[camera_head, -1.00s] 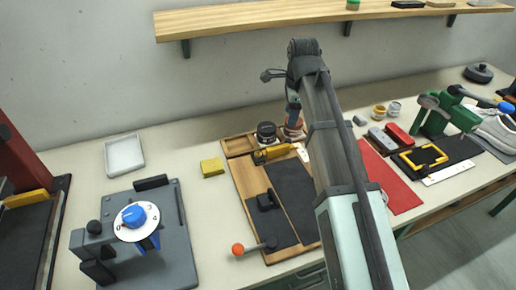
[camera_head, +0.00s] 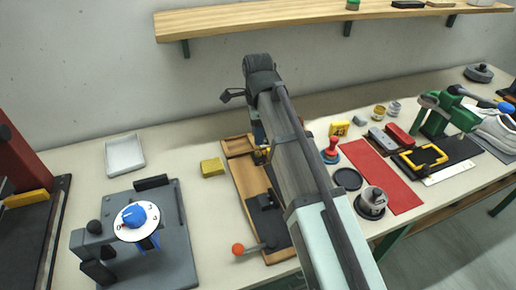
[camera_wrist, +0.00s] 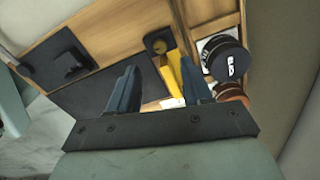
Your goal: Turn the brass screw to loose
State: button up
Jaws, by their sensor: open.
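In the wrist view, a small round brass-coloured head, which looks like the brass screw (camera_wrist: 159,45), sits in a dark round mount on the wooden board (camera_wrist: 113,26). A yellow piece (camera_wrist: 173,74) lies beside it. My gripper (camera_wrist: 158,66) is open, its two blue-grey fingers apart. The brass head shows beyond and between the fingertips, with no contact visible.
A dark block (camera_wrist: 70,63) stands on a black pad on the board. A yellow block (camera_head: 212,167) and a lever with an orange knob (camera_head: 238,249) are left of my arm. A red mat (camera_head: 380,175) lies right.

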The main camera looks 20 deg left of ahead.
aim_at(258, 153)
notch_tip(258, 153, down, 7)
jog(key=shift+f, duration=0.15)
dwell(0.4)
jog(key=shift+c, duration=0.3)
grip_shut()
